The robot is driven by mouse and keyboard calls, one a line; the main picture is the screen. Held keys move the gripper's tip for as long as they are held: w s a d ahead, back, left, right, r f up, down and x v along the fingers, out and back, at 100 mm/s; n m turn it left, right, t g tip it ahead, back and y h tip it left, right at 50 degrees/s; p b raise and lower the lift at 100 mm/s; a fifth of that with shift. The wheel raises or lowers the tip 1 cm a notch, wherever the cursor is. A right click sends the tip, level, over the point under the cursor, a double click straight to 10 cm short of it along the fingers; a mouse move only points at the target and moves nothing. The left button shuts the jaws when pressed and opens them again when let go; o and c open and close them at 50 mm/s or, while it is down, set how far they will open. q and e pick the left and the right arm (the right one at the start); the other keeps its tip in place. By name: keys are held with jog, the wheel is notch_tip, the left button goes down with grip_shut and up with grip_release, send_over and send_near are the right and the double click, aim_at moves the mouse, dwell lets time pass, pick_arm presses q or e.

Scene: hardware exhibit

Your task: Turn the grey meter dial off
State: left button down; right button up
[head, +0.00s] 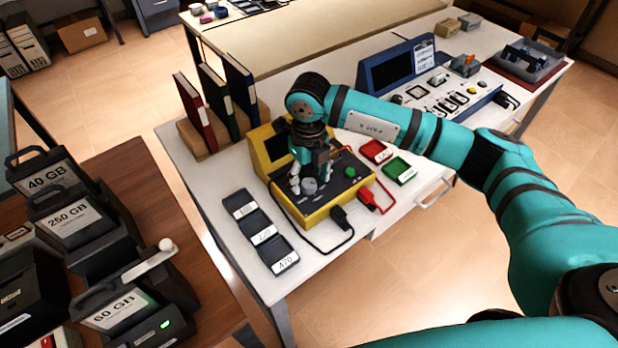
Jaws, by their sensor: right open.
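The yellow meter (341,207) stands on the white table, with a black face and a dark screen partly hidden by my right wrist. Its grey dial (309,186) shows on the face, close to my fingers; its pointer is too small to read. My right gripper (308,177) reaches down from above, open, with its fingers just behind and beside the dial. I cannot tell whether they touch it. A green button (350,172) is to the dial's right. My left gripper is out of view.
Black and red plugs with cables (369,198) are at the meter's front right. Red and green trays (399,170) lie to its right, and dark labelled trays (262,236) to its left. Binders (220,100) stand behind. A blue instrument (431,101) is farther right.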

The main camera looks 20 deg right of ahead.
aim_at(308, 182)
notch_tip(308, 182, up, 11)
dwell(0.3)
dwell(0.4)
